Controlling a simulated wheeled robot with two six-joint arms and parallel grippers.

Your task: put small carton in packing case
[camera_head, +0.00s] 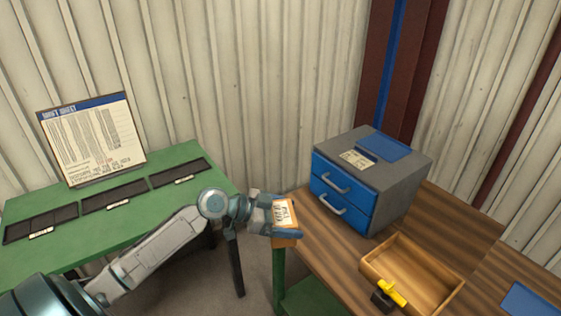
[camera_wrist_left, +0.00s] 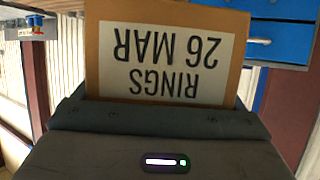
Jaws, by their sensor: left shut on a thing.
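The small carton (camera_head: 284,211) is brown with a white label; the label reads "RINGS 26 MAR", upside down in the left wrist view (camera_wrist_left: 170,60). My left gripper (camera_head: 290,216) is shut on it, with a finger on either side. It holds the carton by the left end of the wooden-topped table, left of the drawer unit. An open wooden box (camera_head: 456,300), which looks like the packing case, sits on that table to the right of the carton. Its visible floor looks empty. My right gripper is not in view.
A grey drawer unit with blue drawers (camera_head: 343,190) stands behind the box. A yellow and black object (camera_head: 389,295) is at the box's front left. A blue flat item (camera_head: 530,299) lies at right. A green table (camera_head: 150,215) with dark trays and a sheet board (camera_head: 92,140) is at left.

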